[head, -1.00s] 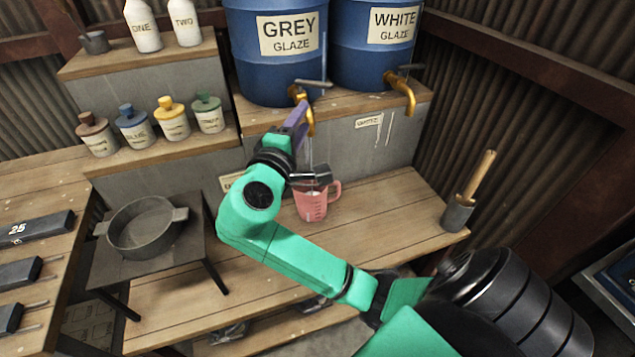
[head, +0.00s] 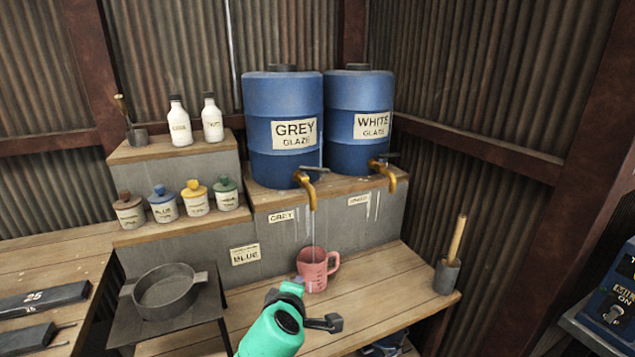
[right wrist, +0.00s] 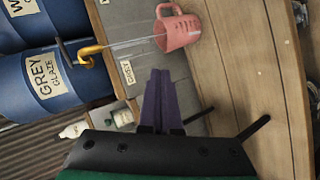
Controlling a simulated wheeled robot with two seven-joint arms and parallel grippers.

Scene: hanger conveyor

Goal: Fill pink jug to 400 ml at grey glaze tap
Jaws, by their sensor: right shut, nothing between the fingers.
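The pink jug (head: 312,272) stands upright on the lower wooden bench under the brass grey glaze tap (head: 307,185), its handle to the right. A thin pale stream (head: 313,228) runs from the tap into the jug. The liquid level cannot be read. The tap's dark lever (head: 313,169) points right. My right arm rises in front of the bench in the head view, its fingers not clear there. In the right wrist view my right gripper (right wrist: 161,72) is shut and empty, purple fingers together, apart from the jug (right wrist: 178,30) and the tap (right wrist: 90,52).
The white glaze barrel (head: 362,95) and its tap (head: 387,175) stand right of the grey glaze barrel (head: 270,105). A wooden-handled tool in a grey pot (head: 447,277) stands at the bench's right end. A grey pan (head: 165,290) is at left. Bench right of the jug is clear.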

